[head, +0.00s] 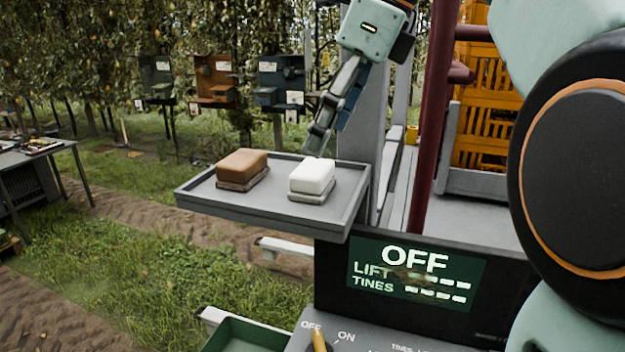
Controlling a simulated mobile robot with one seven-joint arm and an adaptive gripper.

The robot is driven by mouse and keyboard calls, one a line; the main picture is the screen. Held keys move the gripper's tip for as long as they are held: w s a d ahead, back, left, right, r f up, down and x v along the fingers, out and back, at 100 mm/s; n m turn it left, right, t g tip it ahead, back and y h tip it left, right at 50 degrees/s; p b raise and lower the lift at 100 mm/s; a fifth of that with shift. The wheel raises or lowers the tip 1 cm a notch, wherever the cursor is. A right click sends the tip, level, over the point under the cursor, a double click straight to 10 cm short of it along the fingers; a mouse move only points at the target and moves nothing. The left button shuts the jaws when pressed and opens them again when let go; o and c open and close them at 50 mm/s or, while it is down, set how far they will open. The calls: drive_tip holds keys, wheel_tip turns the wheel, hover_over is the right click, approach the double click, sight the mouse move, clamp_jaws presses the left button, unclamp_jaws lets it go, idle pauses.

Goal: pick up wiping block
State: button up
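Two blocks sit side by side on a grey tray (269,212). One is brown (242,163) on a grey-brown base, at the left. The other is white (312,176) on a light grey base, at the right. I cannot tell from their looks alone which is the wiping block. My gripper (317,150) points down over the back of the white block, with its fingertips close to the block's top. The fingers overlap from this side, so their opening and any contact are hidden.
A dark panel with a lit display (416,275) reading OFF, LIFT and TINES stands right of the tray; a brown smudge crosses it. A dark red post (433,120) and orange crates (481,110) are behind. A grey table (40,155) stands far left.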

sight(313, 166)
drive_tip(key=shift+b+x, duration=0.45)
drive_tip(key=shift+x, duration=3.05)
drive_tip(key=shift+c, duration=0.7)
drive_tip(key=c, duration=1.2)
drive_tip(key=shift+o, duration=0.2)
drive_tip(key=shift+r, duration=0.15)
wheel_tip(313, 166, up, 10)
drive_tip(key=p, duration=0.3)
